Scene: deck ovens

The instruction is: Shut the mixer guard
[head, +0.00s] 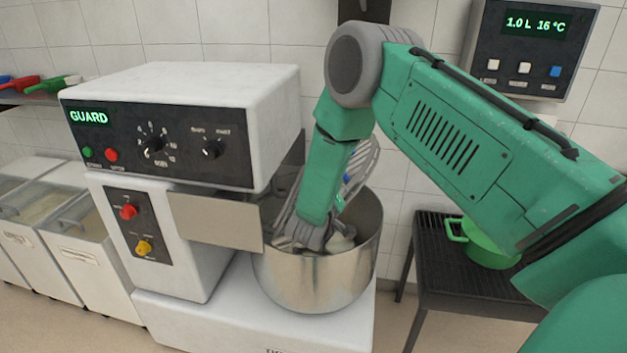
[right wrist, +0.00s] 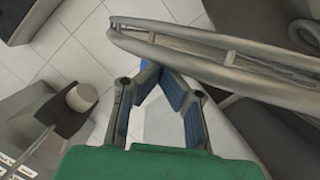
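The white mixer (head: 190,110) stands left of centre in the head view, with GUARD on its display (head: 88,117). Its steel bowl (head: 318,280) is partly covered by my right arm. The wire guard (head: 362,165) shows behind that arm, tilted up, with a small blue part on it. Its curved rim also crosses the upper right wrist view (right wrist: 215,65). My right gripper (head: 318,235) is low over the bowl. In the right wrist view its fingertips (right wrist: 161,72) come together close to the rim; contact is unclear. My left gripper is out of view.
A dark slatted stand (head: 450,300) with a green pot (head: 485,245) is right of the mixer. A control box (head: 530,45) hangs above on the tiled wall. White bins (head: 85,255) stand at left, below a shelf with coloured scoops (head: 45,84).

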